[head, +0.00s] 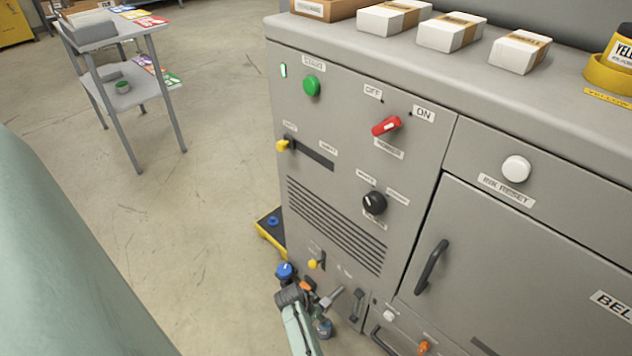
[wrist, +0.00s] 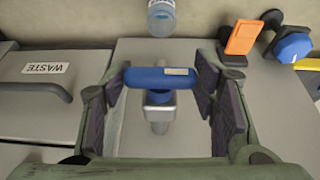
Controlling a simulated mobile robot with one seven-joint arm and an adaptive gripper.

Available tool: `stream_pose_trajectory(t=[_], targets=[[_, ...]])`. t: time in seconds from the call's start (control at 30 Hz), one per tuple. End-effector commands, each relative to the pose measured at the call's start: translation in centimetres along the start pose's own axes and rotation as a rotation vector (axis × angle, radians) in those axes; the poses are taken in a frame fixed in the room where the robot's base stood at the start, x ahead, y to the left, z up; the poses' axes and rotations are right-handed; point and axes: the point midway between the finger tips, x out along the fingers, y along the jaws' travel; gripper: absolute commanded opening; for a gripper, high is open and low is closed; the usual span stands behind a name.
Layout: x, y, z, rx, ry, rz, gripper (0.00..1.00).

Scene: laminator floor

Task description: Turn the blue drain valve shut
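The blue drain valve handle (wrist: 160,77) is in the middle of the wrist view, a rounded bar lying crosswise on a grey valve body and pipe stub. My gripper (wrist: 162,88) is open, with one dark-padded finger at each end of the bar. In the head view my gripper (head: 312,298) is low at the front of the grey machine, and I cannot make out the valve handle there.
A clear bottle (wrist: 161,17) stands just beyond the valve. An orange lever (wrist: 242,37) and a round blue knob (wrist: 293,47) are to its right. A drawer labelled WASTE (wrist: 45,69) with a dark handle is to its left. Open floor (head: 200,230) lies left of the machine.

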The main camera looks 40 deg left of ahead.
Motion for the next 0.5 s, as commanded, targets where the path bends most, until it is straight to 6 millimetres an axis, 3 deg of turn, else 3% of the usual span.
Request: stream_pose_trajectory(t=[0.27,0.5], targets=[[0.0,0.0,0.01,0.001,0.0,-0.001,0.73],[0.0,-0.01,0.0,0.001,0.0,-0.001,0.73]])
